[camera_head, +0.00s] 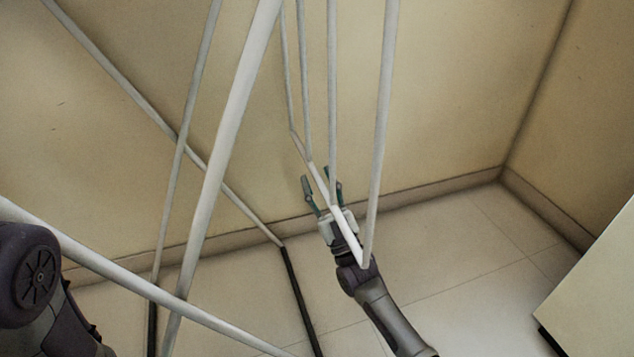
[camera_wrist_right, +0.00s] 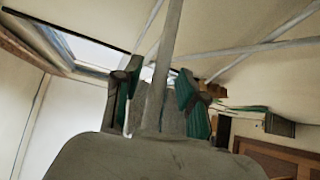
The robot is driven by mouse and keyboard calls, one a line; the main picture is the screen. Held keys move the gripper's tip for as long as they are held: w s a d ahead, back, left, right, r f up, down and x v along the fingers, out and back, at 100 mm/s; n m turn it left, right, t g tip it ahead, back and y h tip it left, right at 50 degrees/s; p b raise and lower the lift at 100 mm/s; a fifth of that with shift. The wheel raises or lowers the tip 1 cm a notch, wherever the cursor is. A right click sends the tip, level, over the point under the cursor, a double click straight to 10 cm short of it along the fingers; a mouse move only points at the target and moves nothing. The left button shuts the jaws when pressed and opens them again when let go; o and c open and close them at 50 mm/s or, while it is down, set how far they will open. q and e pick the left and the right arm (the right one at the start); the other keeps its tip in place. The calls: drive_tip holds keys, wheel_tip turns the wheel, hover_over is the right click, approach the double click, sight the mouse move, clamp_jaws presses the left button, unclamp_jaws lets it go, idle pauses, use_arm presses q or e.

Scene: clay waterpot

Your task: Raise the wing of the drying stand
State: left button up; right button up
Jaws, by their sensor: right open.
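The drying stand (camera_head: 215,185) is made of thin whitish rods with dark lower legs. Its wing (camera_head: 379,130) shows as several near-parallel rods that run down to a slanting end bar (camera_head: 318,179), so it appears to hang down. My right gripper (camera_head: 318,177) is open at this end bar, its green-padded fingers pointing up toward the wall. In the right wrist view, a rod (camera_wrist_right: 163,60) runs lengthwise between the two open fingers (camera_wrist_right: 158,84). I cannot tell whether any finger touches it. My left gripper is out of view; only part of my left arm shows at lower left.
A beige wall (camera_head: 450,90) with a skirting board stands behind the stand, meeting another wall at right. A pale boxy piece (camera_head: 595,285) stands at lower right. The tiled floor (camera_head: 470,265) between it and my right arm is clear.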

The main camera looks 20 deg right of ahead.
drive_tip(key=shift+w+a+r, duration=0.1)
drive_tip(key=shift+w+r, duration=0.3)
clamp_jaws()
